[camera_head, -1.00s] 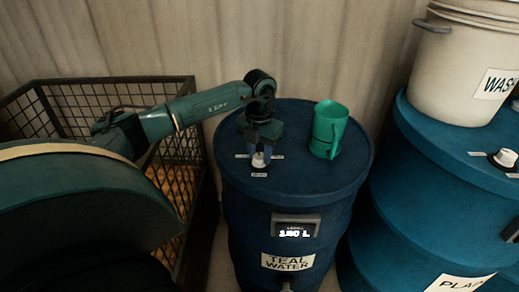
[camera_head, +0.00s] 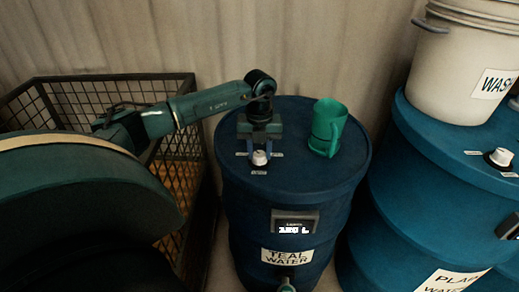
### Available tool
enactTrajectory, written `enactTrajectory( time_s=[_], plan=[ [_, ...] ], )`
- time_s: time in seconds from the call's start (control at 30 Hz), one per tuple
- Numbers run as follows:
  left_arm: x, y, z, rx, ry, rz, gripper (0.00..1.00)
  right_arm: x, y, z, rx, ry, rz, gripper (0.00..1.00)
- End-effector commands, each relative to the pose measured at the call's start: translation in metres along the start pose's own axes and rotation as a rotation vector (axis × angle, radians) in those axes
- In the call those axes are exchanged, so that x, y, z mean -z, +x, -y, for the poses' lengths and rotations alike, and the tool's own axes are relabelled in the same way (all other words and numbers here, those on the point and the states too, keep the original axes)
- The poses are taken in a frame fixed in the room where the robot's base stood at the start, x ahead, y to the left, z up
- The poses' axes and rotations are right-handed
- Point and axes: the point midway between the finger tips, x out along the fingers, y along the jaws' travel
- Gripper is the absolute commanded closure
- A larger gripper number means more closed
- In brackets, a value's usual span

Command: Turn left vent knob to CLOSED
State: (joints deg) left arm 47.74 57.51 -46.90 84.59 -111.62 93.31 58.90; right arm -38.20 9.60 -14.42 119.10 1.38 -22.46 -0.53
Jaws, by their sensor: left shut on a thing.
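The left vent knob (camera_head: 260,159) is a small white knob on top of the blue drum labelled TEAL WATER (camera_head: 230,165). Small white labels lie around it, too small to read. My left gripper (camera_head: 261,150) points down at the knob from above, with one finger on each side, and is shut on it. The fingers partly hide the knob's far side, and I cannot tell which label its pointer faces. My right gripper is not in view.
A green jug (camera_head: 327,128) stands on the same drum, right of my gripper. At the right, another blue drum (camera_head: 420,165) bears a white bucket (camera_head: 455,70) and a second white knob (camera_head: 500,157). A wire crate (camera_head: 105,79) stands at the left.

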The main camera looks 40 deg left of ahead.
Motion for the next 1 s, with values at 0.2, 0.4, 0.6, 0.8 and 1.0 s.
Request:
enactTrajectory(
  time_s=[0.2,0.4,0.6,0.8,1.0],
  plan=[
    [-0.002,-0.001,0.0,0.003,-0.007,0.005,0.89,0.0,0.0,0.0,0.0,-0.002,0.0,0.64],
    [-0.002,-0.001,0.0,0.002,-0.007,0.005,0.63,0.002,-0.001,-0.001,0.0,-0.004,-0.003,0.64],
    [-0.001,-0.001,0.0,0.001,-0.005,0.003,0.47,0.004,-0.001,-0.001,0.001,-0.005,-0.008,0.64],
    [-0.001,0.0,0.0,0.001,-0.004,0.001,0.45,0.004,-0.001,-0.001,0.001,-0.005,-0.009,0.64],
    [-0.001,-0.01,0.0,0.002,-0.005,0.003,0.45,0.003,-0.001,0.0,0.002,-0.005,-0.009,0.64]
  ],
)
